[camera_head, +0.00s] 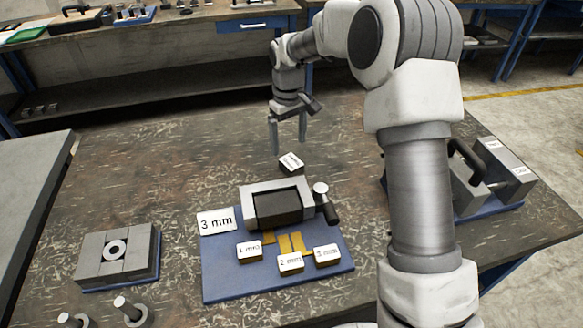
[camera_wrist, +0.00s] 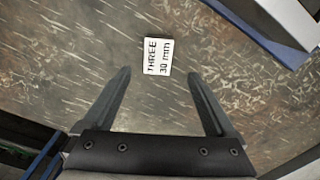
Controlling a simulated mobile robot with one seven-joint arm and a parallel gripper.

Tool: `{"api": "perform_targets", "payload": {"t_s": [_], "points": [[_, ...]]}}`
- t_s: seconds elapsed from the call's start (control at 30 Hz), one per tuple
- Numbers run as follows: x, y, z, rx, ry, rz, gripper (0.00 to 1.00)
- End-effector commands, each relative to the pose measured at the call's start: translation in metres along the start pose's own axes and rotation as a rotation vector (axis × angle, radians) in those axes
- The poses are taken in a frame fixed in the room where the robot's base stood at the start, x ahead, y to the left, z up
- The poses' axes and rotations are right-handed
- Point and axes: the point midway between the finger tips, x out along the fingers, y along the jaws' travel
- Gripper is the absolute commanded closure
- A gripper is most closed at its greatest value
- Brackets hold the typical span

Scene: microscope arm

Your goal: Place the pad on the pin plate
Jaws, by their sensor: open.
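A small block with a white top label (camera_head: 291,161) lies alone on the brown table, behind the blue board. In the wrist view its label (camera_wrist: 157,56) reads "THREE 30 mm". I cannot tell for sure whether it is the pad. My gripper (camera_head: 288,142) points down, open and empty, close behind the block. In the wrist view the block lies just beyond and between the fingertips (camera_wrist: 158,74), apart from both. No pins show clearly, so I cannot tell which thing is the pin plate. A grey vise-like fixture (camera_head: 247,208) with a dark middle stands on the blue board (camera_head: 225,280).
Blocks marked 1 mm (camera_head: 249,252), 2 mm (camera_head: 290,262) and 3 mm (camera_head: 327,254) sit on the board's front. A "3 mm" card (camera_head: 216,221) lies left. A grey plate with a ring (camera_head: 90,262) stands far left. A handled fixture (camera_head: 505,180) is right.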

Motion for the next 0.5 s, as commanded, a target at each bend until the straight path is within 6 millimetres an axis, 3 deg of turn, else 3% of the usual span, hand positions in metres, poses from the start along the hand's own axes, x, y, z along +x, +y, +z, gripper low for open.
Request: {"api": "perform_targets", "payload": {"t_s": [0.1,0.37,0.5], "points": [[0.015,0.0,0.0,0.0,0.0,0.0,0.09],[0.03,0.001,0.002,0.0,-0.001,0.0,0.09],[0.051,0.003,0.006,0.001,-0.002,-0.001,0.09]]}}
